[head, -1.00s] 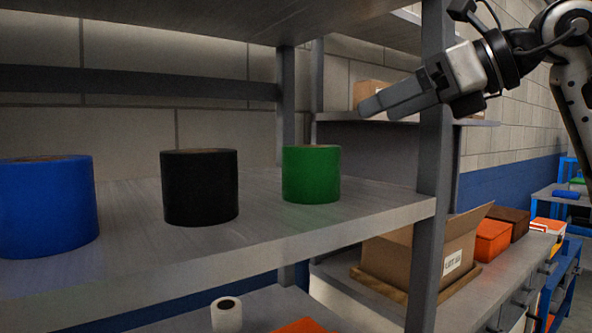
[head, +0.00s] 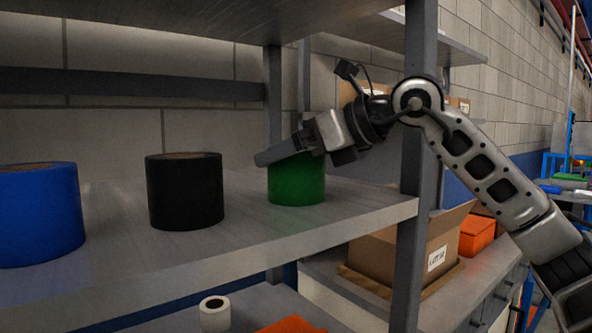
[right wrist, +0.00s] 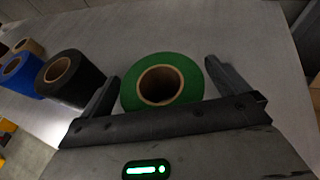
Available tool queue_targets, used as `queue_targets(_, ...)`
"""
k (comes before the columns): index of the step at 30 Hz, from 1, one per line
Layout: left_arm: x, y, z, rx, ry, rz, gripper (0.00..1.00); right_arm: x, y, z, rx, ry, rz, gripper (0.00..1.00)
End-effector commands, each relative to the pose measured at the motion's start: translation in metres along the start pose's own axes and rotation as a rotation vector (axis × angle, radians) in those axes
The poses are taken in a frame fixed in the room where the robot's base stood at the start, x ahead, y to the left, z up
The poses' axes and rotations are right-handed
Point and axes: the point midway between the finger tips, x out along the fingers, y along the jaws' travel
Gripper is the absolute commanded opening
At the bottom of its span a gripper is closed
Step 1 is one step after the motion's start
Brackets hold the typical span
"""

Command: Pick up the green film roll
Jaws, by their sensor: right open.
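The green film roll (head: 297,184) stands upright on the middle shelf (head: 345,215), to the right of a black roll. In the right wrist view the green film roll (right wrist: 192,92) shows its brown cardboard core, and it sits between the two spread fingers. My right gripper (head: 270,156) is at the height of the roll's top and partly hides its upper edge in the head view. In the right wrist view my right gripper (right wrist: 162,82) is open, with a finger to either side of the roll. I cannot tell whether the fingers touch it. My left gripper is not in view.
A black roll (head: 185,192) and a blue roll (head: 40,215) stand on the same shelf to the left. An upper shelf is overhead. A cardboard box (head: 385,262) sits lower right.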

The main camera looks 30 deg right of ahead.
Motion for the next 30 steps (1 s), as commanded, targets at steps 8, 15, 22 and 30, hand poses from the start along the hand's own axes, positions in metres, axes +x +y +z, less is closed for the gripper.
queue_targets(8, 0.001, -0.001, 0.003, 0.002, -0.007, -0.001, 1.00, 0.004, 0.000, 0.000, 0.001, -0.001, 0.000, 1.00)
queue_targets(15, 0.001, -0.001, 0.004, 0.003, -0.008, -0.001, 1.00, 0.003, 0.000, 0.001, 0.000, -0.003, -0.001, 0.51)
queue_targets(22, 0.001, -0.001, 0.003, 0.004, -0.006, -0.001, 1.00, 0.003, 0.000, 0.002, 0.000, -0.004, -0.001, 0.51)
queue_targets(30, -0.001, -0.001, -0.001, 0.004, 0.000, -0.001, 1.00, -0.006, 0.001, 0.026, -0.001, -0.009, 0.002, 0.51)
